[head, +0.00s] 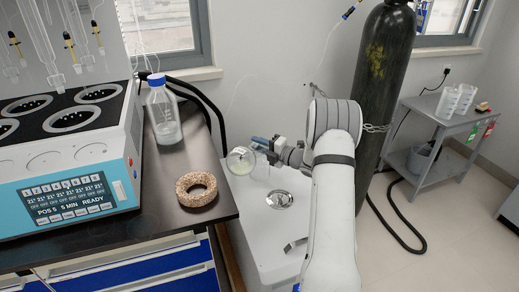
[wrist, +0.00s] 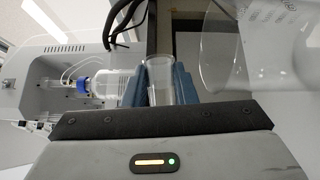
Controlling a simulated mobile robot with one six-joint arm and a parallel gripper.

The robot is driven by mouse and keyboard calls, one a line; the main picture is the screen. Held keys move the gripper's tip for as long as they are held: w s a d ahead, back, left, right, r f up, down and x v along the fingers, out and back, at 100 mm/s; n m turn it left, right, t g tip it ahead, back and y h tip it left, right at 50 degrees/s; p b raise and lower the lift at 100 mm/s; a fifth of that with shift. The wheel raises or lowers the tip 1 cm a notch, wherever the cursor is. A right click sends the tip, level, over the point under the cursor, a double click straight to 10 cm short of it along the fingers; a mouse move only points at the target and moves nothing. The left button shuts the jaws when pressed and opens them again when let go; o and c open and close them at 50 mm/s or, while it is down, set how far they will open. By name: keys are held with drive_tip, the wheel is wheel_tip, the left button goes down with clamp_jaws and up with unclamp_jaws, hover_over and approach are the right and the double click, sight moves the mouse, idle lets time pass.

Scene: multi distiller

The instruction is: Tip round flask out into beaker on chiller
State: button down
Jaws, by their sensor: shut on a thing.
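The round flask (head: 239,161) is a clear glass bulb with a little pale yellowish liquid in it. My gripper (head: 264,148) is shut on the flask at its right side, above the far part of the white chiller (head: 252,217). In the wrist view, a clear glass tube, likely the flask's neck (wrist: 158,82), sits between the blue finger pads of my gripper (wrist: 160,88). A shiny round item (head: 279,200) is on the chiller top; I cannot tell whether it is the beaker. A large curved clear glass shape (wrist: 232,58) at right in the wrist view is also unclear.
On the dark bench left stand a distiller (head: 65,185), a blue-capped bottle (head: 163,112) and a cork ring (head: 197,189). A tall dark gas cylinder (head: 376,85) stands behind my arm.

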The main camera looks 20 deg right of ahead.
drive_tip(key=shift+f+m+p, duration=0.15)
drive_tip(key=shift+m+p, duration=0.25)
drive_tip(key=shift+p, duration=0.3)
drive_tip(key=shift+w+d+r+m+g+p, duration=0.15)
drive_tip(key=shift+m+p, duration=0.75)
drive_tip(key=shift+p, duration=0.85)
drive_tip(key=shift+w+d+r+m+g+p, duration=0.15)
drive_tip(key=shift+m+p, duration=0.75)
drive_tip(key=shift+p, duration=0.8)
drive_tip(key=shift+f, duration=0.2)
drive_tip(key=shift+r, duration=0.15)
